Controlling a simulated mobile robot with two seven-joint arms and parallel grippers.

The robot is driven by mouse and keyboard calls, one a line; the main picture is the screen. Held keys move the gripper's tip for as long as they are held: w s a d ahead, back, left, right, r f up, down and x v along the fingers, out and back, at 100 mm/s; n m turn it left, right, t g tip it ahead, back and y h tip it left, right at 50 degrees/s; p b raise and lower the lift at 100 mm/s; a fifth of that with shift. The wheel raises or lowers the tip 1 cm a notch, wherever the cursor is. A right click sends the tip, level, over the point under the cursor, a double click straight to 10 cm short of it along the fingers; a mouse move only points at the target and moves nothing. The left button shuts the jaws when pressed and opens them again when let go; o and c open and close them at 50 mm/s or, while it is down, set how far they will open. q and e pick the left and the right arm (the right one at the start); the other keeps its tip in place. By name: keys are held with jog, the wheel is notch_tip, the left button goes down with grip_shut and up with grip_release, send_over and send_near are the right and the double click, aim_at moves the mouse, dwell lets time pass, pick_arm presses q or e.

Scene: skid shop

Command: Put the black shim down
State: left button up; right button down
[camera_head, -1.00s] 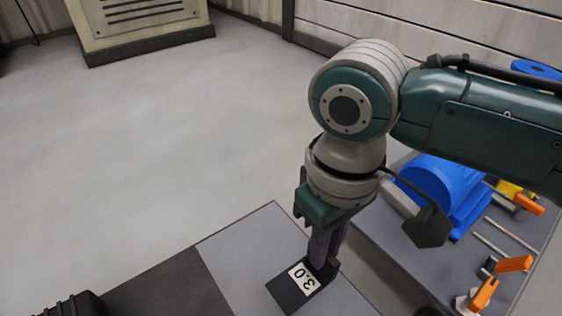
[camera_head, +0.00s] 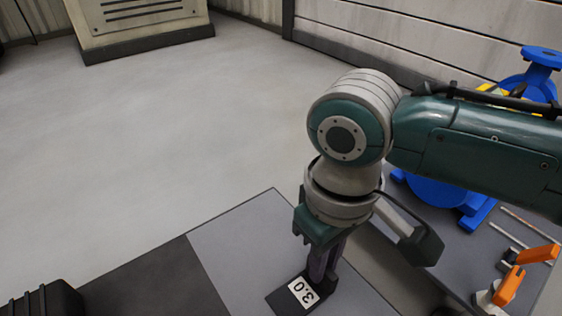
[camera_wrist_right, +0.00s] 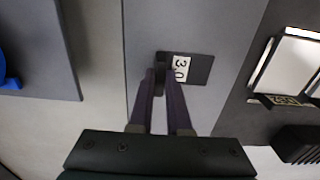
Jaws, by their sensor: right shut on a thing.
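The black shim (camera_head: 283,299) is a flat dark plate with a white label reading 3.0. It lies roughly level over the grey part of the tabletop (camera_head: 240,235), and I cannot tell whether it touches the surface. My right gripper (camera_head: 318,280) points down and is shut on the shim's end. The wrist view shows the shim (camera_wrist_right: 203,69) held at its left end between the purple fingers of the right gripper (camera_wrist_right: 160,78). My left gripper is not in view.
A dark mat (camera_head: 160,275) covers the tabletop left of the shim, with a black ribbed object (camera_head: 45,300) beyond it. Another bench at right holds a blue pump (camera_head: 425,190) and orange-handled clamps (camera_head: 510,285). A white-framed item (camera_wrist_right: 288,65) lies on the dark area.

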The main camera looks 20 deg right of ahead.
jog(key=c, duration=0.9)
grip_release()
jog(key=shift+o, duration=0.2)
jog(key=shift+r, duration=0.2)
notch_tip(320, 180, up, 12)
jog(key=p, duration=1)
jog(key=r+t+y, duration=0.1)
jog(key=t+y, duration=0.1)
jog(key=y, duration=0.1)
send_over(306, 312)
jog(key=s, duration=0.4)
jog(key=s+d+r+m+t+h, duration=0.1)
jog(key=s+d+r+m+h, duration=0.1)
jog(key=s+d, duration=0.4)
jog(key=d+r, duration=0.1)
jog(key=d, duration=0.2)
jog(key=shift+d+r+t+h, duration=0.2)
jog(key=shift+d+t+h, duration=0.1)
jog(key=shift+h, duration=0.1)
